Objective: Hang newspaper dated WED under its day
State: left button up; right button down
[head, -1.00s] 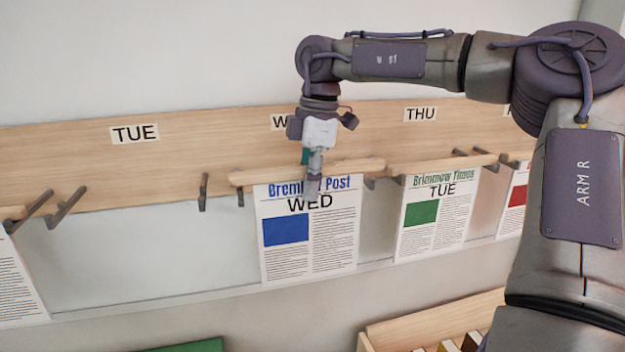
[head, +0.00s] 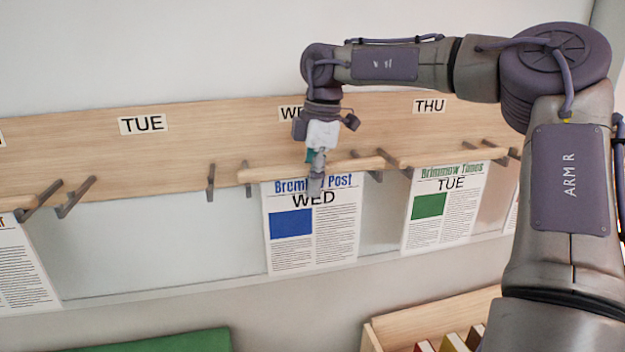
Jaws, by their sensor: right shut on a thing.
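The newspaper dated WED (head: 335,238), headed Bremford Post with a blue block, hangs from a wooden rod (head: 270,174) in front of the board. My right gripper (head: 316,172) is above the paper's middle, shut on the rod. The WED label (head: 289,114) is above it, partly hidden by my wrist. The rod's ends are at the left hook (head: 246,166) and right hook (head: 376,175) below that label. I cannot tell whether the rod rests on them. My left gripper is not in view.
A newspaper dated TUE (head: 458,218) hangs under the THU label (head: 429,106). The space under the TUE label (head: 143,124) is empty between its hooks. Another newspaper (head: 22,270) hangs at far left. A wooden bin (head: 395,328) and a green surface (head: 165,343) are below.

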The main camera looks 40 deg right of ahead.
jog(key=c, duration=1)
grip_release()
jog(key=shift+o, duration=0.2)
jog(key=r, duration=0.4)
jog(key=d+r, duration=0.1)
jog(key=r, duration=0.7)
jog(key=shift+s+d, duration=0.15)
jog(key=shift+s, duration=0.2)
